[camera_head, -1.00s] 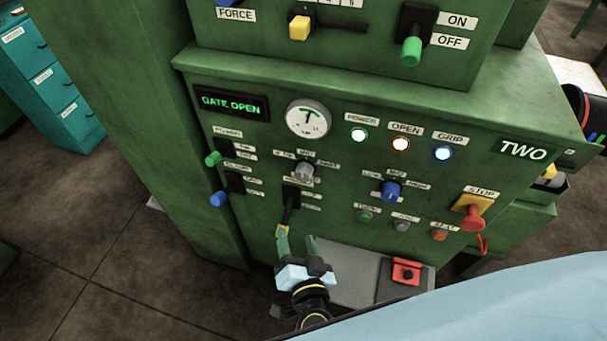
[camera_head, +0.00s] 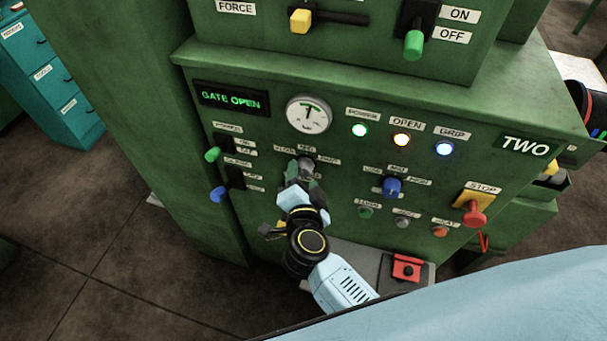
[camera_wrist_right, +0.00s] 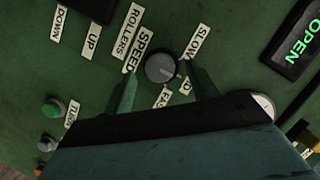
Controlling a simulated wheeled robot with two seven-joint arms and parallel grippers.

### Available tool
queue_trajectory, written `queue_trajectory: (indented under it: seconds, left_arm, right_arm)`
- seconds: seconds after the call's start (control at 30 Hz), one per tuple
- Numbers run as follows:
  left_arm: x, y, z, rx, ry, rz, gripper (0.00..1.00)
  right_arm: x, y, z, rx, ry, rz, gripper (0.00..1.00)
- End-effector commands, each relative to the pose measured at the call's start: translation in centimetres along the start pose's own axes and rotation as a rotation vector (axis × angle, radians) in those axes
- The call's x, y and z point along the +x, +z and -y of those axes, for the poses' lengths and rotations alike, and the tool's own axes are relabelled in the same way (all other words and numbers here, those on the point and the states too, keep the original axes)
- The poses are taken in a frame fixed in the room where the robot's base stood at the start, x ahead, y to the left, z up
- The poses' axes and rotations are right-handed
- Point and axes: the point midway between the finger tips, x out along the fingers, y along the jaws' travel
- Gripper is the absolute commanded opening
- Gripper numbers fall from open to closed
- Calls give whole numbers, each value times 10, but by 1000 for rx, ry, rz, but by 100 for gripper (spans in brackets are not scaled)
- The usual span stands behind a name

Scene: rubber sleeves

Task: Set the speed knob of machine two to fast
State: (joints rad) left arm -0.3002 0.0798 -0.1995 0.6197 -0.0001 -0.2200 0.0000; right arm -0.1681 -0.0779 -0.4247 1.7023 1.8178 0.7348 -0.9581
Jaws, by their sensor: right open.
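The grey speed knob (camera_head: 306,164) of machine two sits below the round gauge, partly hidden by my right gripper in the head view. In the right wrist view the knob (camera_wrist_right: 162,68) lies between my open green fingertips, with the slow label (camera_wrist_right: 198,43) on one side. The fast label (camera_wrist_right: 163,97) is partly covered by my gripper. Which label the knob points at is hard to tell. My right gripper (camera_head: 303,178) is open at the knob; contact cannot be made out. The "TWO" plate (camera_head: 526,146) is at the panel's right. My left gripper is not in view.
A blue knob (camera_head: 391,188) sits to the right, above several small buttons. A red stop button (camera_head: 474,214) is further right. Green (camera_head: 212,154) and blue (camera_head: 218,194) switches are at the left. A lever with a yellow end (camera_head: 270,230) shows beside my wrist.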

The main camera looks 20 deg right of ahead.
Motion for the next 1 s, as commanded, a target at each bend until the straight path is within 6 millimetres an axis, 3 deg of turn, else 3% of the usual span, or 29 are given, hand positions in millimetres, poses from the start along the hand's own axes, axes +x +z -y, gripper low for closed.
queue_trajectory:
  seconds: [0.2, 0.5, 0.83, 1.0]
  left_arm:
    - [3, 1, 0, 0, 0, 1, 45]
    - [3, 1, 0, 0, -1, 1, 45]
    - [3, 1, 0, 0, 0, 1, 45]
    - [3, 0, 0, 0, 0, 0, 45]
  right_arm:
    - [19, 0, 0, -1, -1, 0, 58]
    - [20, 0, 0, -1, 0, 0, 58]
    - [20, 0, 0, -1, 0, 0, 15]
    - [20, 0, 0, 6, -3, 1, 14]
